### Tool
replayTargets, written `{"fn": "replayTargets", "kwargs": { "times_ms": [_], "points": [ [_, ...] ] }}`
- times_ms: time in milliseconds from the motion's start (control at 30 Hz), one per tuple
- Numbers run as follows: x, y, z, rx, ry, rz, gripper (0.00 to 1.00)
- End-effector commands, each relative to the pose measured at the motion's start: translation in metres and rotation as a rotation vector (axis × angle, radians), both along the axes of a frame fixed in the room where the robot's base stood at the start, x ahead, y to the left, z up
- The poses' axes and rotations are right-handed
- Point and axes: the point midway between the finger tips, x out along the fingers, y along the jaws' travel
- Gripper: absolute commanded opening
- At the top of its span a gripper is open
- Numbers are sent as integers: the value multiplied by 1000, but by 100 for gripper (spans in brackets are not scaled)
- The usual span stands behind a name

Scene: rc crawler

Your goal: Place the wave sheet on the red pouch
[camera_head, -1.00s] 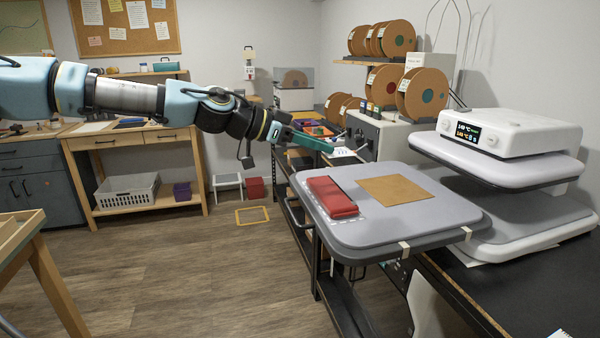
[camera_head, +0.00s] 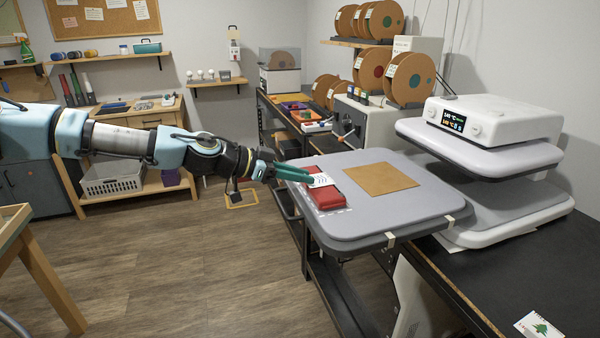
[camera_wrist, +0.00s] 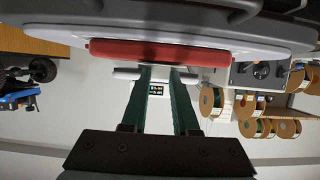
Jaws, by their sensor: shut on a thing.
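The red pouch (camera_head: 328,197) lies flat at the left part of the grey press plate. It also shows in the wrist view (camera_wrist: 160,52) as a long red edge. My gripper (camera_head: 308,177) has green fingers, shut on the wave sheet (camera_head: 321,180), a small white piece with dark wavy marks. In the head view the sheet overlaps the far part of the pouch. In the wrist view the fingertips (camera_wrist: 158,72) are close to the pouch's edge, and thin white ends of the sheet (camera_wrist: 127,73) stick out beside them. I cannot tell whether sheet and pouch touch.
A brown square sheet (camera_head: 381,179) lies on the grey plate (camera_head: 400,220) right of the pouch. The white heat press (camera_head: 490,130) stands further right. Spools (camera_head: 408,78) and a grey box stand behind. The floor at left is open.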

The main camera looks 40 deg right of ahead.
Motion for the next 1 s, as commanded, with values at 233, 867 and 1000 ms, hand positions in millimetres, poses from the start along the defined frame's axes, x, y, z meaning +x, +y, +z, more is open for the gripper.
{"fn": "replayTargets", "kwargs": {
  "times_ms": [233, 867, 1000],
  "points": [
    [0, 0, -4, 0, 0, 0, 29],
    [0, 0, 1, 0, 0, 0, 58],
    [-1, -4, 3, 1, -1, -1, 58]
  ]
}}
